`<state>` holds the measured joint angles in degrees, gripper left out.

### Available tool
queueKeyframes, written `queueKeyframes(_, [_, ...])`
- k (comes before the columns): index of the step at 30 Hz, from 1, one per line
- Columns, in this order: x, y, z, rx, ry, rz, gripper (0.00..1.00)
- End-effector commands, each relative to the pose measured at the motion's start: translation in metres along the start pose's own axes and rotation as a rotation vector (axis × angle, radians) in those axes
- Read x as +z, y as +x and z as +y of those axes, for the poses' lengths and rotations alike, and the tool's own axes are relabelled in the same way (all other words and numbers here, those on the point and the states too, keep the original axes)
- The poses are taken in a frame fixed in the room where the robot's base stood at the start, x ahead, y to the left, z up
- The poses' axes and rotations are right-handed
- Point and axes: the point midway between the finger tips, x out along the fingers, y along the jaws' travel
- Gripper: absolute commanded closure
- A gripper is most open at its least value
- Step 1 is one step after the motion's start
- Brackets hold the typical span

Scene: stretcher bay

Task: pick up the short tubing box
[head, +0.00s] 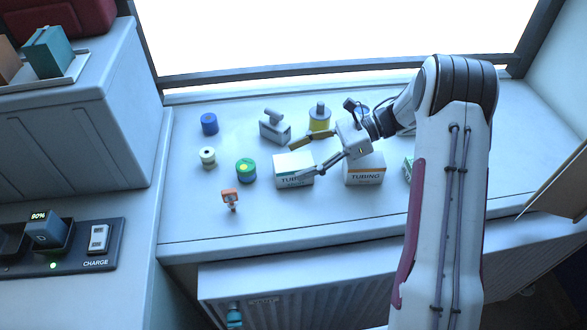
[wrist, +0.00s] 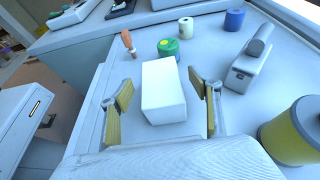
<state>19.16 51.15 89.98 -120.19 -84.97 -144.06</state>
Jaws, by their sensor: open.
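A white tubing box (head: 293,170) with a teal label band stands on the counter, its lettering partly covered by a finger of my gripper. A second white box marked TUBING (head: 364,174), with an orange-brown band, stands to its right, under my wrist. I cannot tell from the labels which is the short one. My gripper (head: 297,160) is open, with its fingers reaching over the teal-banded box. In the wrist view a plain white box (wrist: 163,92) stands between the open fingers (wrist: 162,88), with gaps on both sides.
Near the boxes stand a green roll (head: 246,170), an orange-handled tool (head: 230,196), a white roll (head: 207,157), a blue roll (head: 209,124), a grey device (head: 275,128) and a yellow canister (head: 320,117). A green-marked box (head: 408,167) is partly hidden by my arm. The front-left counter is clear.

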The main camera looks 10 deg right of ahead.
Motion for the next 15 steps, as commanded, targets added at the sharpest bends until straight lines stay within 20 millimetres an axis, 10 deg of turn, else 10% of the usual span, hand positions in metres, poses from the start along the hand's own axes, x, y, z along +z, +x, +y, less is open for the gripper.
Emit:
queueKeyframes(6, [-0.0001,-0.0002,0.0,0.0,0.0,0.0,0.4])
queueKeyframes(11, [-0.0001,-0.0003,0.0,0.0,0.0,0.0,0.8])
queueKeyframes(15, [0.0,-0.0003,0.0,0.0,0.0,0.0,0.8])
